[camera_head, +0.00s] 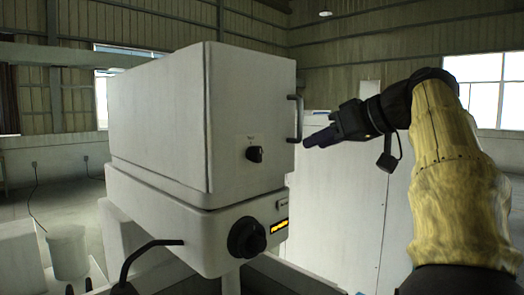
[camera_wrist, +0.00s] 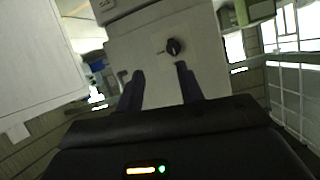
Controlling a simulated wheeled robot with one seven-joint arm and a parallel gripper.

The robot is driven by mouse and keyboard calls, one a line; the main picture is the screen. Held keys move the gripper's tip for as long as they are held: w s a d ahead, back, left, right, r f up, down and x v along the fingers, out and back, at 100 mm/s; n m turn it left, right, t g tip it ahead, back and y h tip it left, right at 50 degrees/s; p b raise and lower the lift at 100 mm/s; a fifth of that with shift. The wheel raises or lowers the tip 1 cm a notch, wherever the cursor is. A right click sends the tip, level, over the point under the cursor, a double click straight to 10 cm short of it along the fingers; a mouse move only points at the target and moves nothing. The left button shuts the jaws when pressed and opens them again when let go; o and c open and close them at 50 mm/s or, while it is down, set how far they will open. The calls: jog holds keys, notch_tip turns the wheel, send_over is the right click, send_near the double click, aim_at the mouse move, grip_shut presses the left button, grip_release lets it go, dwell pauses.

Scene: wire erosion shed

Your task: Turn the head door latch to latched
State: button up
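The head door latch (camera_head: 254,154) is a small black knob on the front face of a white box-shaped head (camera_head: 230,110). Its marking is too small to read. The latch also shows in the wrist view (camera_wrist: 174,47), just ahead of the gap between my fingers, with its bar looking tilted. My gripper (camera_head: 307,141) is to the right of the latch in the head view, apart from it. In the wrist view my gripper (camera_wrist: 160,72) has its two dark fingers spread, with nothing between them.
A dark vertical handle (camera_head: 296,118) stands out at the head's right edge, close to my fingertips. A black bent lever (camera_head: 145,252) is at lower left. A white cabinet (camera_head: 345,210) stands behind.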

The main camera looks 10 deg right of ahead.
aim_at(260, 151)
jog(key=r, duration=0.1)
jog(key=s+r+n, duration=0.1)
jog(key=a+r, duration=0.1)
jog(key=shift+s+n+y, duration=0.3)
jog(key=shift+s, duration=0.05)
jog(key=shift+w, duration=0.1)
jog(key=p+x, duration=0.2)
jog(key=x, duration=1.5)
jog(key=shift+w, duration=0.1)
jog(key=c, duration=0.7)
jog(key=shift+o, duration=0.2)
